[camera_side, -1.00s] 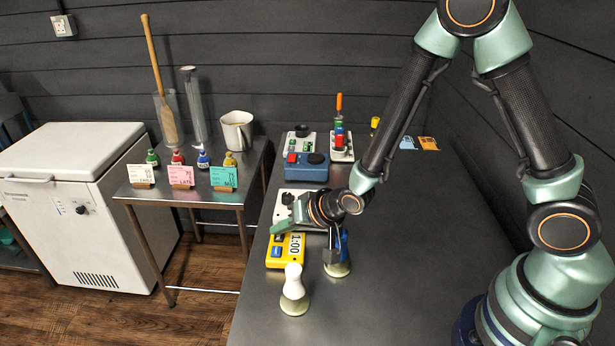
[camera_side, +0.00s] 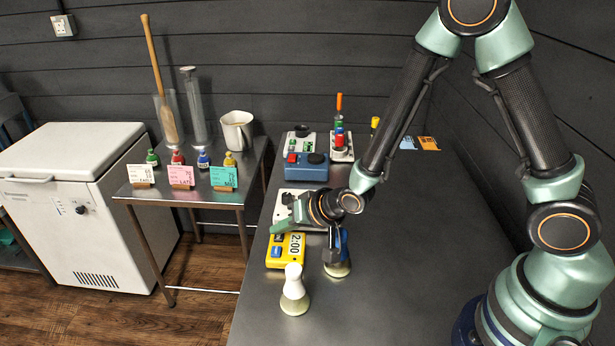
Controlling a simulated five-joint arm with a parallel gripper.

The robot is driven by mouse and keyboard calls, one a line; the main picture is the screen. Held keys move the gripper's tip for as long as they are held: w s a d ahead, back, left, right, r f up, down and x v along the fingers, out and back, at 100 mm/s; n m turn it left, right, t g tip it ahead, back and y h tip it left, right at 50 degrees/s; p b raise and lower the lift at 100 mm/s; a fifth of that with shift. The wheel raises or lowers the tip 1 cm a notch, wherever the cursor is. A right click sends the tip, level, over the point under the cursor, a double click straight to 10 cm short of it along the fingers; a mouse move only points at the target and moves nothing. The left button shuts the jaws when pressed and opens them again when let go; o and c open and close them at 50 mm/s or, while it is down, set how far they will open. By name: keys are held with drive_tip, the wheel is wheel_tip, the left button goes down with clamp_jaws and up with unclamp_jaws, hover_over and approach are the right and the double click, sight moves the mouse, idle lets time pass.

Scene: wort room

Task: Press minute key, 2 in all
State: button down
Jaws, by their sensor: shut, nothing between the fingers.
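A yellow timer (camera_side: 285,252) lies on the steel bench, its display reading 2:00. Blue keys (camera_side: 277,252) show on its left part; I cannot read their labels. My gripper (camera_side: 276,229) is shut and empty, its green fingertips just above the far left end of the timer. Whether the tip touches a key cannot be told from this view.
A white-handled stamp (camera_side: 294,290) stands in front of the timer. A blue-handled thing (camera_side: 338,255) stands to its right, close under my wrist. Behind are a white panel (camera_side: 285,200), a blue box (camera_side: 307,167) and a white switch block (camera_side: 340,148). The bench's right front is clear.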

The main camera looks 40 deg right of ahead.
sight(283, 241)
drive_tip(key=shift+r, duration=0.5)
drive_tip(key=shift+r, duration=2.5)
drive_tip(key=shift+d+r, duration=0.1)
drive_tip(key=s+d+r+n+g+h, duration=0.2)
drive_tip(key=s+d+r+n, duration=0.3)
drive_tip(key=s+d+r, duration=0.7)
wheel_tip(283, 241, up, 3)
drive_tip(key=s+g, duration=0.1)
drive_tip(key=s, duration=0.1)
drive_tip(key=shift+s+d+h, duration=0.3)
drive_tip(key=shift+s+d, duration=0.1)
